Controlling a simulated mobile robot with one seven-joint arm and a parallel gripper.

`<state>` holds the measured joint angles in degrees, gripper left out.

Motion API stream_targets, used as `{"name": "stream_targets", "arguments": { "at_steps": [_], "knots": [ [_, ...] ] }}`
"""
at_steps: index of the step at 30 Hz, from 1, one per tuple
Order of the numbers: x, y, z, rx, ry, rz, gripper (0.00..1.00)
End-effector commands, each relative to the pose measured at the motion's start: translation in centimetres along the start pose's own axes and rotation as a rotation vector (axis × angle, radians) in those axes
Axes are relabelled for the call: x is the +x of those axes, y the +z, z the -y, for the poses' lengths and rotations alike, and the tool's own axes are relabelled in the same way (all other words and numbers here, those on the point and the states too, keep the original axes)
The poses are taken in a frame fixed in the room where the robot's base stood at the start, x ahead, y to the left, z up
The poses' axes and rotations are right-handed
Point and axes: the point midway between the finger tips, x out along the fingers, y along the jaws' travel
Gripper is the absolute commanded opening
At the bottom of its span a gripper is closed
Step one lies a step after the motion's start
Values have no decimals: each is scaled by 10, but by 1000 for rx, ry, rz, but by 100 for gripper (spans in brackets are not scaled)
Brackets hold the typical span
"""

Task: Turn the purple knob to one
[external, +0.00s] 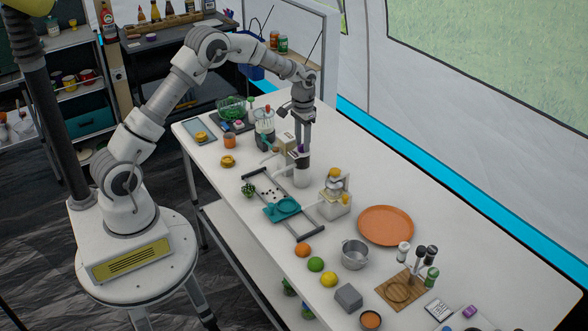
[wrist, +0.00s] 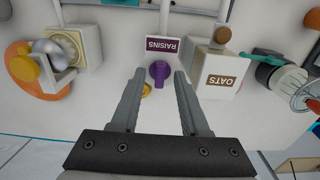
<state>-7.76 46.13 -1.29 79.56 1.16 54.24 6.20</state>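The purple knob (wrist: 159,73) shows in the wrist view just below a purple RAISINS label (wrist: 165,46) on a white dispenser. In the external view it is a small purple spot mostly hidden by my fingers. My gripper (wrist: 160,75) is open, with one finger on each side of the knob in the picture. I cannot tell whether either finger touches it. In the external view my gripper (external: 302,148) points down at the white raisins dispenser (external: 302,180). Any marking for "one" is not readable.
An OATS dispenser (wrist: 222,72) stands close to the right of my fingers in the wrist view. The blender-like jar (external: 265,126) is behind.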

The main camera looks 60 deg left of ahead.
Motion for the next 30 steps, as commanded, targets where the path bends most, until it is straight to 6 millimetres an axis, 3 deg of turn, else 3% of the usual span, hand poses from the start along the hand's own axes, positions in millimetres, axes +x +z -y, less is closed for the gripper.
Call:
{"name": "stream_targets", "arguments": {
  "at_steps": [6, 11, 24, 30],
  "knots": [
    [-1, 0, 0, 0, 0, 1, 45],
    [-18, -1, 0, 0, 0, -2, 45],
    [-123, -1, 0, 0, -1, -4, 45],
    [-158, 0, 0, 0, 0, -2, 45]
  ]
}}
